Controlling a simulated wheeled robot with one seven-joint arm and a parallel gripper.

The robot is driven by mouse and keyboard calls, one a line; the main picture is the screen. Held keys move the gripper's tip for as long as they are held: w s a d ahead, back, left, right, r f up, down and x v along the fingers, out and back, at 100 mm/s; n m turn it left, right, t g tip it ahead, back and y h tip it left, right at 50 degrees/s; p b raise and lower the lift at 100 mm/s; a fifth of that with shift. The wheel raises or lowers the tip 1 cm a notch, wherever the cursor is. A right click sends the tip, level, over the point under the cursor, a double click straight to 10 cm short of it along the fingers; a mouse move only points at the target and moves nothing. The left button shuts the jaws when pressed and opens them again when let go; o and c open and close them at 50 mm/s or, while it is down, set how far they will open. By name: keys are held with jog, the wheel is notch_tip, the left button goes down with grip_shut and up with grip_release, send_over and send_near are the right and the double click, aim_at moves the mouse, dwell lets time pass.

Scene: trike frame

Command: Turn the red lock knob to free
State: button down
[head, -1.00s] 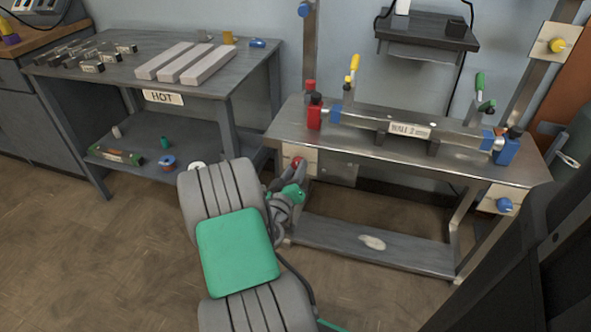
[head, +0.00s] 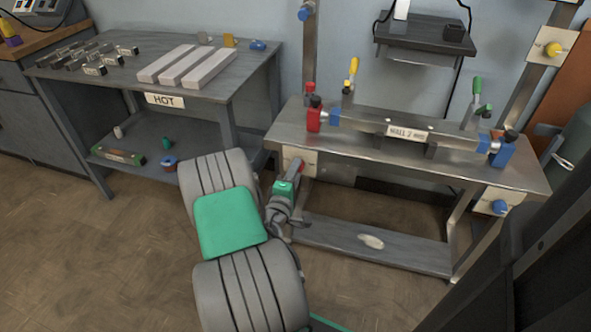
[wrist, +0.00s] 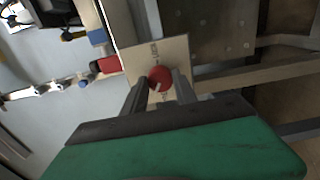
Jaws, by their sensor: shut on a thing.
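The red lock knob (wrist: 160,78) sits on a pale square plate (wrist: 150,57) in the wrist view. The plate carries small dark lettering above and below the knob, too small to read surely. A light pointer mark shows at the knob's lower side. My gripper (wrist: 161,84) has one finger on each side of the knob and is shut on it. In the head view the plate (head: 309,158) is at the bench's left front leg, with my gripper (head: 296,172) against it; the knob is mostly hidden by my gripper there.
The steel bench (head: 470,171) holds a long rail fixture (head: 375,126) with red and blue end blocks and upright toggle handles. A blue knob (head: 500,206) is at its right leg. A table marked HOT (head: 120,73) stands left.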

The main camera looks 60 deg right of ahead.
jog(key=n+p, duration=0.1)
jog(key=n, duration=0.5)
jog(key=shift+n, duration=0.4)
dwell(0.3)
jog(key=c, duration=1)
grip_release()
jog(key=shift+o, duration=0.2)
jog(key=s+a+b, duration=0.1)
jog(key=a, duration=0.6)
jog(key=shift+a+b, duration=0.4)
jog(key=shift+s, duration=0.1)
